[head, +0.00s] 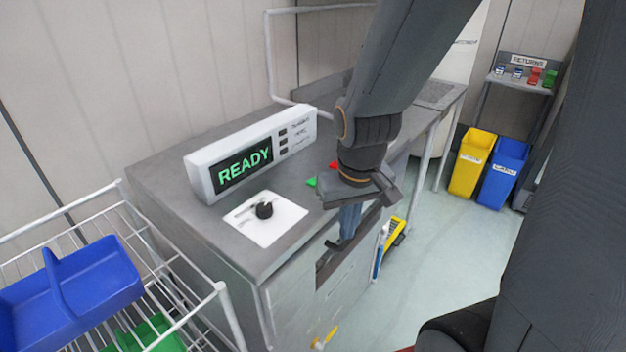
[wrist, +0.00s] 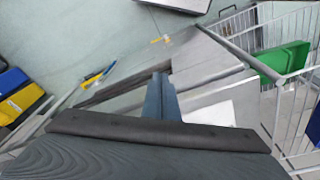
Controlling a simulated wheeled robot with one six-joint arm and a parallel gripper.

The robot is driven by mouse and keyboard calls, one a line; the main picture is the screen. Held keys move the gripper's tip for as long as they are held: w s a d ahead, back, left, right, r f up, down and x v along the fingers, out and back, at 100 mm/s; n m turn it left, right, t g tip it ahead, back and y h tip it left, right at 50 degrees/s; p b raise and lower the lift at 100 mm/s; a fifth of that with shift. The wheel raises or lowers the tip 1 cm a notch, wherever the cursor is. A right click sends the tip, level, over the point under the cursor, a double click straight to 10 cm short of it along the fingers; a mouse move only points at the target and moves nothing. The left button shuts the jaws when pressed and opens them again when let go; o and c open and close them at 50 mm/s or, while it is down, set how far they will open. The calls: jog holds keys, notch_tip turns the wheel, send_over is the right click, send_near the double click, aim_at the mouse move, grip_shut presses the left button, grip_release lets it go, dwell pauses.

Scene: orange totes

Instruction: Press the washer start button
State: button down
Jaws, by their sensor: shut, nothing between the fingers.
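The washer is a grey counter-like unit (head: 160,180) with a white display box (head: 205,180) reading "READY" in green. I cannot read a label on either. A white plate with a black knob (head: 265,210) lies nearer the front. My gripper (head: 347,228) points down, shut and empty, at the unit's front edge, in front of and to the right of the buttons. The shut fingers also show in the wrist view (wrist: 160,88); no button is visible there.
A white wire rack (head: 125,208) with blue (head: 70,290) and green bins stands at the left. A yellow bin (head: 472,162) and a blue bin (head: 503,172) stand at the back right below a returns shelf (head: 520,86).

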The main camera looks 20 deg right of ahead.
jog(key=w+d+r+n+t+p, duration=0.2)
jog(key=w, duration=0.5)
notch_tip(320, 180, up, 6)
jog(key=n+t+y+p, duration=0.3)
jog(key=n+t+p, duration=0.15)
jog(key=n, duration=0.55)
send_over(313, 183)
jog(key=shift+s+d+t+b, duration=0.15)
jog(key=shift+d+t+b, duration=0.2)
jog(key=shift+d+b, duration=0.05)
jog(key=shift+f, duration=0.1)
notch_tip(313, 183, down, 6)
jog(key=b, duration=0.7)
jog(key=shift+f, duration=0.1)
jog(key=shift+f+b, duration=1.15)
jog(key=shift+f, duration=0.1)
jog(key=shift+f, duration=0.1)
jog(key=shift+f, duration=0.25)
